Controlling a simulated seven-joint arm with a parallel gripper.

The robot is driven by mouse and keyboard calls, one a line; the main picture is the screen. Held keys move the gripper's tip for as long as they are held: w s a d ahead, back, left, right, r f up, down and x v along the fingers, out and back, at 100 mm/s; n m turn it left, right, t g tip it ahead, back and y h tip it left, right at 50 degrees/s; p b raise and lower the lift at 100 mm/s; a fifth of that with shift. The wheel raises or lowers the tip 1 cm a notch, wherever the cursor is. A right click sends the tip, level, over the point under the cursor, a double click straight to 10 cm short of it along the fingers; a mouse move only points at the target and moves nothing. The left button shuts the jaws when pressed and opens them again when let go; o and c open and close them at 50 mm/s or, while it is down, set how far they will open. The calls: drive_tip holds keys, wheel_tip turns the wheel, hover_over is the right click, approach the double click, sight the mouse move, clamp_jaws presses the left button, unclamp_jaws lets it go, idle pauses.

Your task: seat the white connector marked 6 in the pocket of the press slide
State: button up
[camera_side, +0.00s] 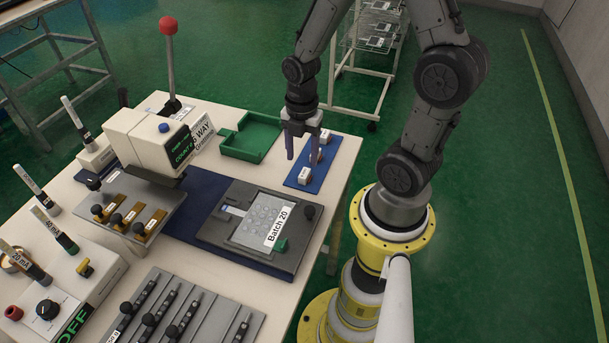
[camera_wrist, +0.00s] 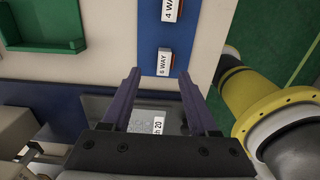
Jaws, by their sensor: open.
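White connectors stand in a row on a blue strip (camera_side: 297,183) at the table's right edge. The press (camera_side: 140,135) has a red-knobbed lever. I cannot make out its slide's pocket.
A dark fixture (camera_side: 225,232) holds a keypad film labelled Batch 20 (camera_side: 262,220). A plate with brass strips (camera_side: 130,207) stands before the press. Grey rails (camera_side: 200,325) and marked cylinders (camera_side: 62,240) are nearer the front.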

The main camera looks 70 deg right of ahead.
sight(305, 172)
drive_tip(key=shift+s+f, duration=0.15)
drive_tip(key=shift+f, duration=1.25)
drive_tip(key=shift+s+f, duration=0.15)
drive_tip(key=shift+f, duration=1.2)
drive_tip(key=shift+c, duration=0.2)
clamp_jaws()
